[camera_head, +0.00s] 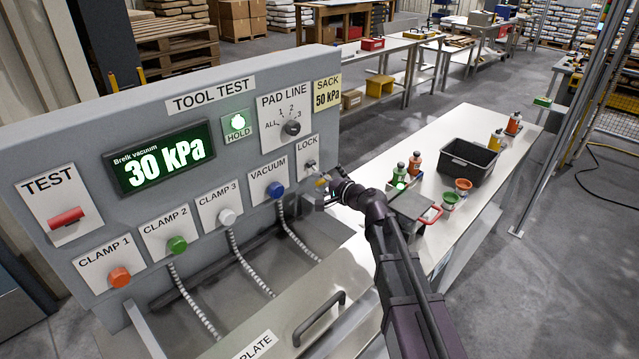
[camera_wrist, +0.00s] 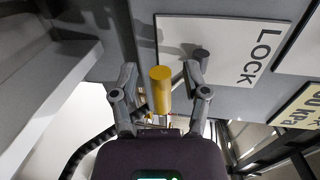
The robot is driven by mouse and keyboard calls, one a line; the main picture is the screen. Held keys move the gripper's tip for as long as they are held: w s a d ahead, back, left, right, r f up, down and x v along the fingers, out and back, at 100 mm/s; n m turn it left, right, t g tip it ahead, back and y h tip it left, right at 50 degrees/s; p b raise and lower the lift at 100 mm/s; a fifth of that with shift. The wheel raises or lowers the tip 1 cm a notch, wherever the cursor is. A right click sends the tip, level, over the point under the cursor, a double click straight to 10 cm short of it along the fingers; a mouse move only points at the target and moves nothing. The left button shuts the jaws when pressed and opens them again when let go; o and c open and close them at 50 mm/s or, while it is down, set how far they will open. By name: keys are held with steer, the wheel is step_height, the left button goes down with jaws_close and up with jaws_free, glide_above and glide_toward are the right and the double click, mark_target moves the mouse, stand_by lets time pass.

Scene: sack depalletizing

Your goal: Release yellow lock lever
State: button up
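The yellow lock lever (camera_wrist: 160,92) is a short yellow cylinder in the middle of the wrist view. In the head view it shows as a small yellow spot (camera_head: 321,183) below the LOCK plate (camera_head: 308,152) at the panel's right end. My gripper (camera_wrist: 159,74) is open, with one finger on each side of the lever and a visible gap on both sides. In the head view my gripper (camera_head: 329,194) is close to the panel and partly hides the lever. The lever's lower end and mount are hard to make out.
The panel carries a vacuum knob (camera_head: 277,189), a pad line dial (camera_head: 291,128) and a display (camera_head: 160,157) reading 30 kPa. A white table (camera_head: 480,130) with a black bin (camera_head: 468,163) and bottles stands right of my arm.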

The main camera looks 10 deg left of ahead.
steer(key=shift+r+p, duration=0.25)
steer(key=shift+p, duration=0.4)
